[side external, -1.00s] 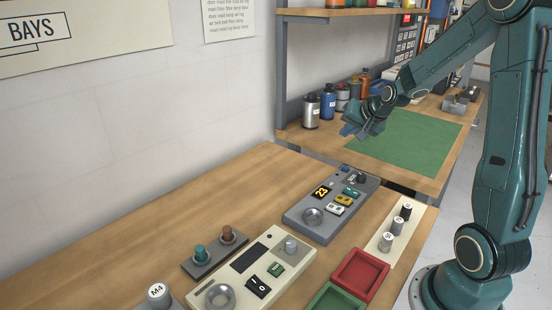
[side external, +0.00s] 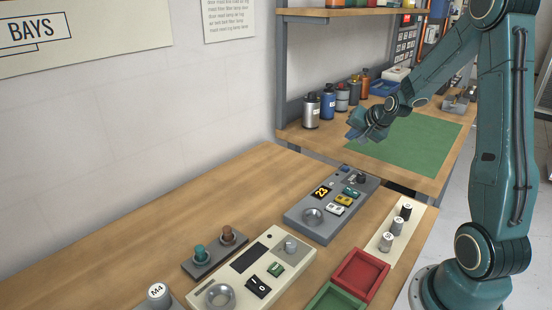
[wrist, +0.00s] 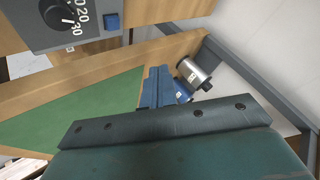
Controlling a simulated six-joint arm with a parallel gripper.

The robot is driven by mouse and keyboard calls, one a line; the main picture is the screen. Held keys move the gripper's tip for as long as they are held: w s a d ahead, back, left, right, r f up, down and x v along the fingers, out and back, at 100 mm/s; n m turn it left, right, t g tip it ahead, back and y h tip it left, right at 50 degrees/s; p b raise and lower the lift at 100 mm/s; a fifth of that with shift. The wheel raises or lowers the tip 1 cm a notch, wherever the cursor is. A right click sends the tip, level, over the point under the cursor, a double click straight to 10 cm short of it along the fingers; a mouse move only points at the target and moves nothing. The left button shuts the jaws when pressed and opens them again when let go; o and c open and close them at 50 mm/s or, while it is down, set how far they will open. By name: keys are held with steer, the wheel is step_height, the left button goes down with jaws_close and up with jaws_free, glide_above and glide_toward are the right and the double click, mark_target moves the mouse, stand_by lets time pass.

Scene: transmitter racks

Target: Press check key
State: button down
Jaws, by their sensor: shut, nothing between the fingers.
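No key carries a label I can read as "check". The grey panel (side external: 322,228) in the side view has a teal key (side external: 351,192), a yellow key (side external: 344,200), a white key (side external: 335,210), a dial, a small display reading 23 and a small blue button (side external: 344,169) at its far corner. The cream panel (side external: 232,285) in front has a green key (side external: 276,269) and a black rocker (side external: 257,286). My gripper (side external: 356,131) is shut and empty, in the air beyond the grey panel. In the wrist view my gripper (wrist: 157,80) points toward the bench; a panel corner with a blue button (wrist: 112,22) shows at the top.
Red tray (side external: 360,274) and green tray (side external: 335,298) stand right of the panels. Several knobs stand on a cream strip (side external: 378,246). Bottles (side external: 311,111) line the back bench beside a green mat (side external: 420,140). Two coloured knobs sit on a dark block (side external: 213,256).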

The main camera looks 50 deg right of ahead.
mark_target(348, 169)
steer(key=shift+f, duration=4.2)
steer(key=shift+f, duration=0.85)
steer(key=shift+r, duration=0.85)
steer(key=shift+r, duration=0.15)
steer(key=shift+r, duration=2.4)
steer(key=shift+a, duration=0.1)
